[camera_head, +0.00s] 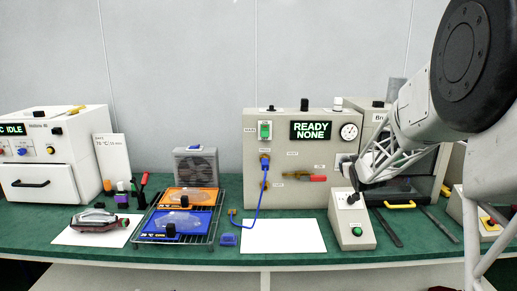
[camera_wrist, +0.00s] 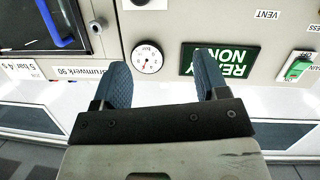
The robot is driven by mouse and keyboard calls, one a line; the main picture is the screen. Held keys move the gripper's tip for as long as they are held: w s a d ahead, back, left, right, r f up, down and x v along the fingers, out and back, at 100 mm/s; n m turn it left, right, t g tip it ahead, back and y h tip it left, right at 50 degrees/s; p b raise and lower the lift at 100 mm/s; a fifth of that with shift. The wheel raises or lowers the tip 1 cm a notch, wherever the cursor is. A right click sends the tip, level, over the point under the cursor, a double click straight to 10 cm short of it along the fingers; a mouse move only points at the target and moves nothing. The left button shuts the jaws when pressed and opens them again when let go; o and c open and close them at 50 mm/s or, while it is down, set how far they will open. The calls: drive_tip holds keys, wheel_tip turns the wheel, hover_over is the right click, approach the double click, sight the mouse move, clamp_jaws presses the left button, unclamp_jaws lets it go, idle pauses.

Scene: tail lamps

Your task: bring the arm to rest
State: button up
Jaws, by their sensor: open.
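My gripper (camera_head: 352,192) is held in front of the right part of the beige test panel (camera_head: 283,190), above a small sloped box (camera_head: 351,222) with a green button. In the wrist view my gripper (camera_wrist: 163,76) shows two blue-grey fingers spread wide with nothing between them. Beyond the fingers, that upside-down view shows the panel's round gauge (camera_wrist: 147,58) and its green display (camera_wrist: 220,60). The fingers seem apart from the panel, though the exact gap cannot be told. In the head view the display (camera_head: 311,130) reads "READY NONE".
A wire rack (camera_head: 213,222) holds an orange and a blue tray with clear lamp parts. A lamp (camera_head: 97,221) lies on a white sheet at left, by a white oven (camera_head: 50,155). A bare white sheet (camera_head: 270,236) lies before the panel. Dark bars lie at right.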

drive_tip(key=s+a+r+g, duration=0.2)
drive_tip(key=s+a, duration=0.1)
drive_tip(key=s, duration=0.3)
drive_tip(key=s+a+r+g, duration=0.1)
drive_tip(key=s+a+r, duration=0.1)
drive_tip(key=s, duration=0.5)
drive_tip(key=s+a+f+g, duration=0.1)
drive_tip(key=s+a+g, duration=0.2)
drive_tip(key=s, duration=1.2)
drive_tip(key=s+a+f+m+g, duration=0.1)
drive_tip(key=s+a+g, duration=0.2)
drive_tip(key=s, duration=1.2)
drive_tip(key=s+a+f+g+y, duration=0.1)
drive_tip(key=s+a+g, duration=0.2)
drive_tip(key=s, duration=1.2)
drive_tip(key=a, duration=0.3)
drive_tip(key=shift+s+f+g, duration=0.2)
drive_tip(key=shift+g, duration=0.1)
